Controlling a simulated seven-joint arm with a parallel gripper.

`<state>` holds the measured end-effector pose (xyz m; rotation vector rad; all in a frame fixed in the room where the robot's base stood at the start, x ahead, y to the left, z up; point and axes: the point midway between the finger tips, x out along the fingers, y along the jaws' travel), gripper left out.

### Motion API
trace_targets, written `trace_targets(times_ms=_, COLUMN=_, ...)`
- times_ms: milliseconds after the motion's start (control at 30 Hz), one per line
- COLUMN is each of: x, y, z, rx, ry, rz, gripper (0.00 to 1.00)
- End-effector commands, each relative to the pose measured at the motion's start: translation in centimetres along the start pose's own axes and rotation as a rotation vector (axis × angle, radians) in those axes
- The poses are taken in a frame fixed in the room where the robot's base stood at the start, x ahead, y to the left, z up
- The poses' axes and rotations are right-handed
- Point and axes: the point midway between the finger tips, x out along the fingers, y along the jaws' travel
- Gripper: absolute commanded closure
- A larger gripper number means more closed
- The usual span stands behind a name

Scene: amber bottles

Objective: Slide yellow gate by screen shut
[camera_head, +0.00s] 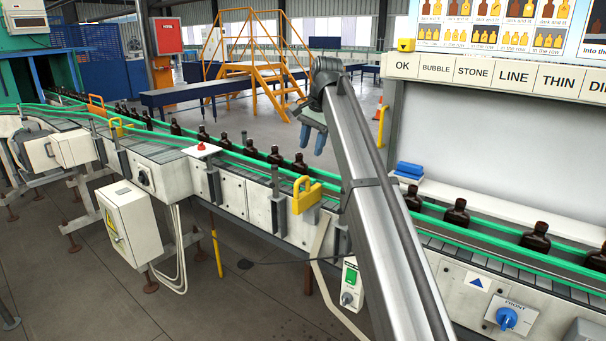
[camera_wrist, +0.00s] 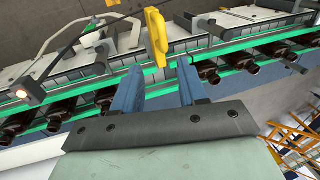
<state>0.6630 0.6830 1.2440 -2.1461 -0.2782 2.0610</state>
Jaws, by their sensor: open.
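A yellow gate (camera_head: 306,195) with an open loop shape sits on the near green rail of the conveyor, just left of my arm and nearest the screen board. It also shows in the wrist view (camera_wrist: 157,38), just beyond and between my fingertips. My gripper (camera_head: 313,139) is raised above the conveyor's far side, with its blue fingers pointing down. In the wrist view my gripper (camera_wrist: 159,68) is open, with nothing between the fingers. Whether the gate touches a finger cannot be told, but it looks apart.
Amber bottles (camera_head: 300,164) stand in a row between the green rails (camera_head: 235,157). A second yellow gate (camera_head: 120,126) and an orange one (camera_head: 96,104) are farther left. Blue blocks (camera_head: 409,169) lie near the white screen (camera_head: 500,150). A green-button box (camera_head: 351,283) hangs below the conveyor.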

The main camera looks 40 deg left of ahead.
Motion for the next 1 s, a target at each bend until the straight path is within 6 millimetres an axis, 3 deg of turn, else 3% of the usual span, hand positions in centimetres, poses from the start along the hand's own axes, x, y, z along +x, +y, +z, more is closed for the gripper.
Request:
trace_targets(times_ms=33, x=-1.4, y=-0.9, z=-0.5, rx=0.005, ry=-0.013, rz=0.013, gripper=0.58)
trace_targets(times_ms=133, x=-2.6, y=-1.3, z=-0.4, rx=0.014, ry=-0.032, rz=0.035, gripper=0.58)
trace_targets(times_ms=333, x=-2.3, y=-1.2, z=-0.1, rx=0.018, ry=-0.042, rz=0.046, gripper=0.58)
trace_targets(times_ms=1000, x=8.4, y=-0.7, z=0.3, rx=0.017, ry=-0.040, rz=0.045, gripper=0.58)
